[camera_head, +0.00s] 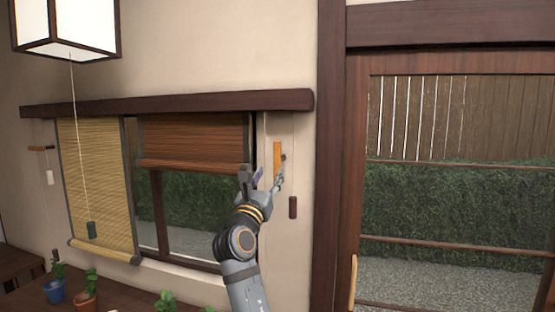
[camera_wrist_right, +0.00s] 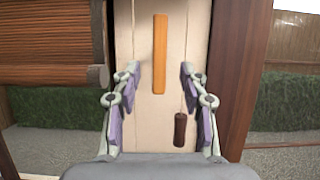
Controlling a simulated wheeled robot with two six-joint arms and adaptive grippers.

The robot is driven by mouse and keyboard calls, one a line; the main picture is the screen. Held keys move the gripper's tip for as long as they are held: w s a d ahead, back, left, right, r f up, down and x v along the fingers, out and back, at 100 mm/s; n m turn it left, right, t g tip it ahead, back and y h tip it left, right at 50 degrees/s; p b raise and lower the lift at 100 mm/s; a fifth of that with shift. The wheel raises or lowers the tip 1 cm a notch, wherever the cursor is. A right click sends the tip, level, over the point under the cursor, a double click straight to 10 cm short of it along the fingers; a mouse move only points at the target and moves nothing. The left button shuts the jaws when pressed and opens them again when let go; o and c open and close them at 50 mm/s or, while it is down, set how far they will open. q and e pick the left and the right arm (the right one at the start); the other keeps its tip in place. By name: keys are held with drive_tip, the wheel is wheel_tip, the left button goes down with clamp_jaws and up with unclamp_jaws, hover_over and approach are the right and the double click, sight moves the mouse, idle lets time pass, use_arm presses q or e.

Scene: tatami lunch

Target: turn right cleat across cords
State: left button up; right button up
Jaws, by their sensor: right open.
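The right cleat (camera_head: 277,159) is an orange wooden bar standing upright on the pale wall, right of the window. In the right wrist view the cleat (camera_wrist_right: 160,54) is upright between and beyond my fingers. My right gripper (camera_head: 262,178) is open just in front of it; its two fingers (camera_wrist_right: 159,85) show empty space between them. A dark brown cord pull (camera_head: 293,207) hangs on a thin cord below and right of the cleat; the pull (camera_wrist_right: 180,129) also shows in the wrist view. Whether the fingers touch the cleat cannot be told. My left gripper is not in view.
A dark wooden blind (camera_head: 195,140) is part-way down the window, with a pale bamboo blind (camera_head: 97,185) left of it. Another cleat (camera_head: 41,148) lies level at far left, above a white pull (camera_head: 50,177). A dark post (camera_head: 328,160) stands to the right.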

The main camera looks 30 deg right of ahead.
sight(276, 160)
drive_tip(key=p+x, duration=0.3)
drive_tip(key=x, duration=0.6)
drive_tip(key=shift+w+d+p, duration=0.15)
drive_tip(key=shift+d+p, duration=0.05)
drive_tip(key=shift+p, duration=0.1)
clamp_jaws()
